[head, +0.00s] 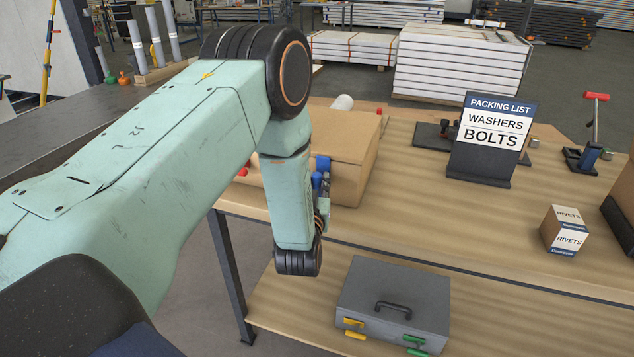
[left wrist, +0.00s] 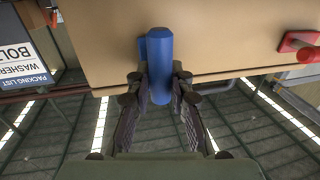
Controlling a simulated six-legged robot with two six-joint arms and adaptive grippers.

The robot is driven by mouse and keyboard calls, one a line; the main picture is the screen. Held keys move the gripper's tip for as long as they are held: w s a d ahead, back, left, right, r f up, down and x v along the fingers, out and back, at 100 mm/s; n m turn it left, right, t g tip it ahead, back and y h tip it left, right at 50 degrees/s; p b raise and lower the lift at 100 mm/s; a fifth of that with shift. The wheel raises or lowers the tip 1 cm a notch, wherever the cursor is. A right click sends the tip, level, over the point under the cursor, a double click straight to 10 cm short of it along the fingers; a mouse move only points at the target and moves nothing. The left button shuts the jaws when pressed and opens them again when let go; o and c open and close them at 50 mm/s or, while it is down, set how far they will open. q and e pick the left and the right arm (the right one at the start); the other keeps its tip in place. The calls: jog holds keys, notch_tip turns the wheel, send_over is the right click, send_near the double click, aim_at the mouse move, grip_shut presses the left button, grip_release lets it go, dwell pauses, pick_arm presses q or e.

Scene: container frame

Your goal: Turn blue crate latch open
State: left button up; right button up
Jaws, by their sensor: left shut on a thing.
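The blue latch (left wrist: 160,62) is a rounded blue handle at the front of the tan crate (left wrist: 220,40). In the left wrist view it stands upright between the two fingers of my left gripper (left wrist: 160,92), which are shut on it. In the head view the blue latch (head: 321,170) shows just right of my left forearm, at the front of the tan crate (head: 345,145). My left gripper (head: 322,205) is mostly hidden there by my own arm. My right gripper is in neither view.
A red handle (left wrist: 298,45) sits on the same crate, to the side. A packing list sign (head: 493,138) and a rivets box (head: 564,230) stand on the table to the right. A grey case (head: 385,295) lies on the lower shelf.

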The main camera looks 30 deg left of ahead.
pick_arm(q)
grip_shut()
